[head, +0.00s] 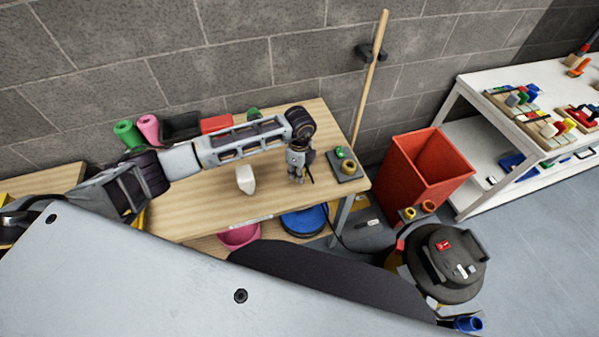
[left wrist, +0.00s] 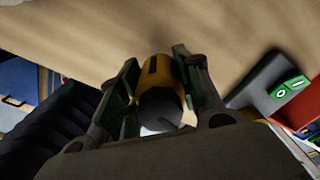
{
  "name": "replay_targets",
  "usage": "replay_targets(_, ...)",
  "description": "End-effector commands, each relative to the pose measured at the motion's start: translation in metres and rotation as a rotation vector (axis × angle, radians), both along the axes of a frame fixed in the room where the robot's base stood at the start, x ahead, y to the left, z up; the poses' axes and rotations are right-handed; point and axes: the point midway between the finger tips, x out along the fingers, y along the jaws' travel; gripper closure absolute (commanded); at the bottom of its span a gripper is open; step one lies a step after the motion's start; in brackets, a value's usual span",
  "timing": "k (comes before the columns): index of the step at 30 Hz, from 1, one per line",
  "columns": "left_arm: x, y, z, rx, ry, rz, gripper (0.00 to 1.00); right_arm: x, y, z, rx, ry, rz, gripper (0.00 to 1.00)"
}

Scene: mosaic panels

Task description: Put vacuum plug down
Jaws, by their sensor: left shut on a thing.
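In the left wrist view, the vacuum plug (left wrist: 153,70), yellow with a dark grey body, sits between the two fingers of my left gripper (left wrist: 158,82). The gripper is shut on it. In the head view, my left gripper (head: 296,177) points down over the right part of the wooden workbench (head: 215,215). The plug is mostly hidden there. A thin dark cable runs from near the gripper over the bench edge toward the vacuum (head: 445,258) on the floor. I cannot tell whether the plug touches the bench. My right gripper is not in view.
A white object (head: 245,180) stands left of the gripper. A red bin (head: 425,165) and broom handle (head: 370,80) stand beyond.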

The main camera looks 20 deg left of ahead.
Motion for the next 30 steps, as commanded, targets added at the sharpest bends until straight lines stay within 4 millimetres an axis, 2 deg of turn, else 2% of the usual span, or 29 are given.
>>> replay_targets(5,-0.001,0.0,-0.012,0.0,0.002,0.0,1.0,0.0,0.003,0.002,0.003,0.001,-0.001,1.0)
replay_targets(19,0.0,0.0,-0.017,0.0,0.001,0.0,1.0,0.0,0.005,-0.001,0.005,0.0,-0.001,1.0)
replay_targets(20,-0.001,0.0,-0.017,0.0,0.001,0.0,0.62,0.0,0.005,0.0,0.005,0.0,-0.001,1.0)
replay_targets(21,-0.001,0.0,-0.016,0.0,0.001,0.0,0.57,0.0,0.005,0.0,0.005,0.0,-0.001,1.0)
replay_targets(24,-0.001,0.0,-0.016,0.0,0.001,0.0,0.44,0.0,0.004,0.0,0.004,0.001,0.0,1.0)
replay_targets(30,-0.001,0.0,-0.016,0.0,0.001,0.0,0.44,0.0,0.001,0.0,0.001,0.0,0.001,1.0)
